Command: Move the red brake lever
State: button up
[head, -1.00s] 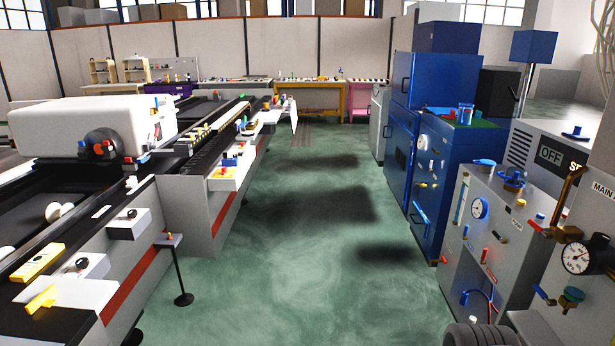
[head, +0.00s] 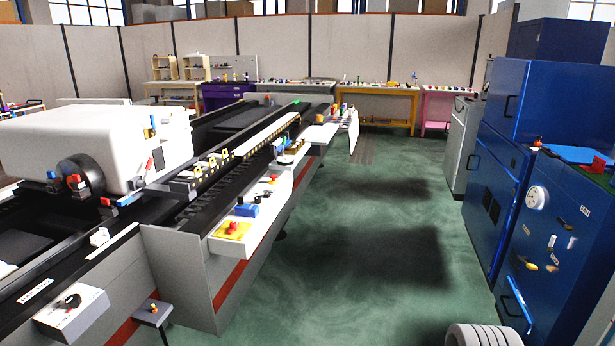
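I cannot tell for certain which part is the red brake lever. A small red part (head: 75,182) sits by the dark drum (head: 82,176) at the end of the white rounded housing (head: 100,140), on the left. A red knob (head: 233,227) stands on a yellow plate on the side shelf of the long machine. Both are small, and their exact shape is hard to make out. My gripper is not in view.
The long black-railed machine (head: 190,215) fills the left side. A small stand (head: 152,312) is close at lower left. Tall blue cabinets (head: 500,170) line the right. Green floor (head: 370,240) between them is clear. Workbenches (head: 390,103) stand along the back wall.

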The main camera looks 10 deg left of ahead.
aim_at(141, 183)
jog(key=u, duration=0.3)
jog(key=i, duration=1.85)
jog(key=u, duration=1.3)
jog(key=i, duration=1.05)
jog(key=u, duration=1)
